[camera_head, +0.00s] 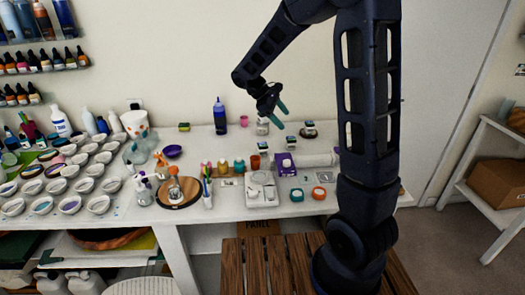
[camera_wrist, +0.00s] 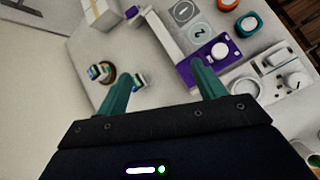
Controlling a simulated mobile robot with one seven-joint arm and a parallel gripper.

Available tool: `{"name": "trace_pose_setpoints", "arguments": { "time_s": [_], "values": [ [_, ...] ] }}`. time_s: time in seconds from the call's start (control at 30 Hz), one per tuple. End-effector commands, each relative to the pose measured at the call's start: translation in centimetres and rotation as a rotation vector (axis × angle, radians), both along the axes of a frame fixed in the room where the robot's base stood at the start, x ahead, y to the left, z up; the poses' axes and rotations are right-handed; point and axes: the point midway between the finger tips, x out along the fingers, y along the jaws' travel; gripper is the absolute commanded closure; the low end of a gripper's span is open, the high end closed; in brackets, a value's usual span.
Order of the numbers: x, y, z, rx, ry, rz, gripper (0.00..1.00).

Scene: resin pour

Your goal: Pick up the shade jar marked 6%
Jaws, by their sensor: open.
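My gripper (camera_head: 280,114) is open and empty, hanging above the back part of the white table; its two teal fingers also show in the wrist view (camera_wrist: 163,78). Several small jars with pale labels stand below and around it in the head view: a back-left one (camera_head: 262,127), a front-left one (camera_head: 264,147), a front-right one (camera_head: 304,147) and one on a dark round base (camera_head: 308,131). In the wrist view one small jar (camera_wrist: 139,81) is between the fingers in the picture, beside another on a round brown base (camera_wrist: 99,73). No 6% marking is readable in either view.
A purple block (camera_head: 287,165) and a white device (camera_head: 262,189) stand nearer the front edge. Orange (camera_head: 319,193) and teal (camera_head: 297,195) round pots are beside them. A tall blue bottle (camera_head: 219,116) and a pink cup (camera_head: 244,120) stand left of my gripper.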

Motion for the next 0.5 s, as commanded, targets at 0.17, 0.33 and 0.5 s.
{"name": "trace_pose_setpoints", "arguments": {
  "time_s": [0.17,0.33,0.5],
  "values": [
    [2.5,3.5,-3.0,-0.108,0.081,0.123,0.31],
    [4.5,6.8,-6.2,-0.212,0.151,0.237,0.31],
    [6.1,10.4,-9.5,-0.318,0.215,0.349,0.31]
  ]
}}
